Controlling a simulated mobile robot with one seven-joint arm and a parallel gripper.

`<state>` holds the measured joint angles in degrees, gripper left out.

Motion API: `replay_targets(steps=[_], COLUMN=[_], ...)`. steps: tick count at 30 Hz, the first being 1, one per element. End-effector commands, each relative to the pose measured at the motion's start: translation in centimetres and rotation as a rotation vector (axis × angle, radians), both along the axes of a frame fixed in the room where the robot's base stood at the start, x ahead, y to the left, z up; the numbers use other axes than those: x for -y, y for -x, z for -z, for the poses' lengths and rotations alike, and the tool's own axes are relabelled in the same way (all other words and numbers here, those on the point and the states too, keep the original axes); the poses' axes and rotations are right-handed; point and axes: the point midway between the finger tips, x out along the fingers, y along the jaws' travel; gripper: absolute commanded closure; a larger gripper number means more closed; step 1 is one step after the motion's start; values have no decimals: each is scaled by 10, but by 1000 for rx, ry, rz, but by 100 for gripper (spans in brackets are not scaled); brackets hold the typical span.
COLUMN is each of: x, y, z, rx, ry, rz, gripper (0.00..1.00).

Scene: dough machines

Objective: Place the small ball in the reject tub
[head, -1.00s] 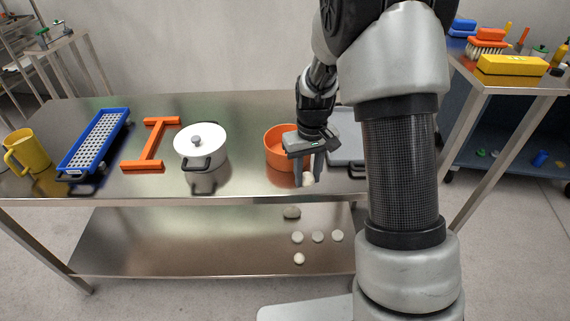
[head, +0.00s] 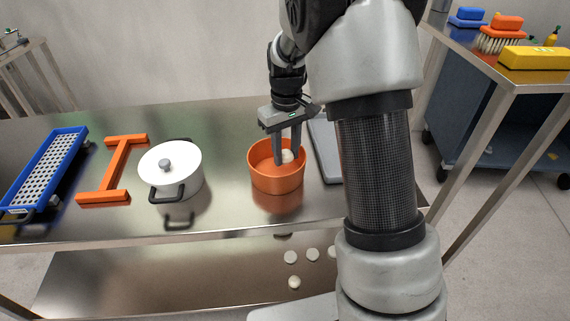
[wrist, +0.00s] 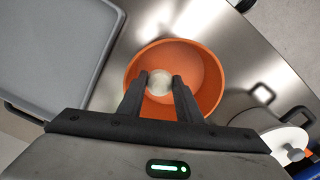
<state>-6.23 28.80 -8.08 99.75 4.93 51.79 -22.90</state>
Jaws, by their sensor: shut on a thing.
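The small ball (head: 287,156) is pale and round, and it is held between the fingertips of my gripper (head: 289,160). In the wrist view the ball (wrist: 159,83) shows between the two dark fingers of my gripper (wrist: 159,88). The reject tub, an orange round tub (head: 277,182), stands on the steel table beneath. The fingertips and the ball are over the tub's opening, at about the height of its rim or a little inside. The tub (wrist: 214,75) surrounds the ball in the wrist view. I cannot tell how far the ball is above the floor of the tub.
A white lidded pot (head: 172,170) stands left of the tub. An orange I-shaped frame (head: 115,169) and a blue perforated tray (head: 45,170) lie further left. A grey tray (wrist: 45,50) lies right of the tub in the head view. Several pale balls (head: 291,256) are on the lower shelf.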

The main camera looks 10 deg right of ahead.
Motion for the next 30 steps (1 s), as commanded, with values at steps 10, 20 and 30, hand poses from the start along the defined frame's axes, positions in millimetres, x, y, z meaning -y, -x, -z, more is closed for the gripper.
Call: replay_targets(steps=[10,20,30], x=[0,0,0], y=[0,0,0], z=[39,42,41], rx=[-1,0,0], ry=[0,0,0], rz=[0,0,0], gripper=[90,90,61])
